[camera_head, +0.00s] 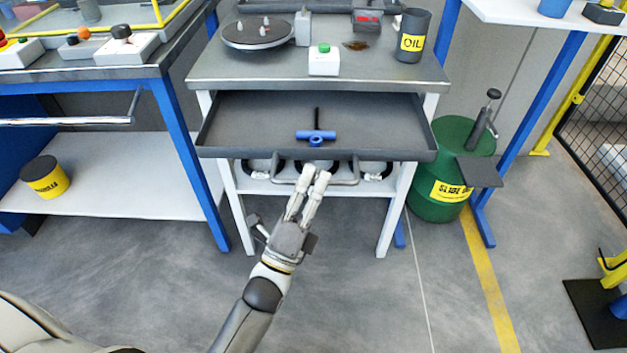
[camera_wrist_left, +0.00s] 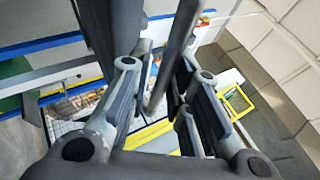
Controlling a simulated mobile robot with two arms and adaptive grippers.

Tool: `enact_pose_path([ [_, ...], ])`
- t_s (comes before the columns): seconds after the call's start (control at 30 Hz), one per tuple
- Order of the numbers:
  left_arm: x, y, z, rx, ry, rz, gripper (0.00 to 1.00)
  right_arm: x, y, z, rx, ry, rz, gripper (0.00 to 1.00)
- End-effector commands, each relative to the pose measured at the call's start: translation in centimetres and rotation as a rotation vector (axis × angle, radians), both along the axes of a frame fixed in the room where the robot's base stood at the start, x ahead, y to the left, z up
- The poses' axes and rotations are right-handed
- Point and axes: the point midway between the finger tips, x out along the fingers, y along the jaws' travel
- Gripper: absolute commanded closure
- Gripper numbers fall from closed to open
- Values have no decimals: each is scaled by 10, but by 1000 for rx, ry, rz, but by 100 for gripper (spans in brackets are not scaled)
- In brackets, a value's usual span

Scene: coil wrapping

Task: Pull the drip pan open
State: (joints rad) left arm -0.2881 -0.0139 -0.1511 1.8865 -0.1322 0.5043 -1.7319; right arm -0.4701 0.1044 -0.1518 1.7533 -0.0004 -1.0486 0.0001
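The drip pan (camera_head: 405,150) is a dark grey, shallow tray under the grey tabletop, and its inside shows in front of the table edge. A blue T-shaped tool (camera_head: 315,136) lies in it. A grey bar handle (camera_head: 345,182) hangs at the pan's front; a grey bar (camera_wrist_left: 172,62), apparently this handle, runs between my fingers in the left wrist view. Whether a finger touches the bar is unclear. My right gripper is out of view.
The tabletop (camera_head: 220,77) holds a dark turntable (camera_head: 260,33), a white button box (camera_head: 324,61) and an oil can (camera_head: 412,36). A green drum (camera_head: 450,150) stands right of the table. A blue-legged bench (camera_head: 185,150) stands left. The floor in front is clear.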

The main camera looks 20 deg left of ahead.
Motion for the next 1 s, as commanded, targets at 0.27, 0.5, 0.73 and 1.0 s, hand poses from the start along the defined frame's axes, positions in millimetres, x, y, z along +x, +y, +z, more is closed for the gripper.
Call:
enact_pose_path([
  [0.27,-1,0,0,0,-2,0,81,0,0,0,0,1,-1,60],
  [0.5,-28,5,-18,0,4,1,81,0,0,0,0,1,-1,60],
  [0.73,-70,13,-43,0,4,1,81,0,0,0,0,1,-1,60],
  [1.0,-98,18,-60,0,0,0,81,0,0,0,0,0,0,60],
])
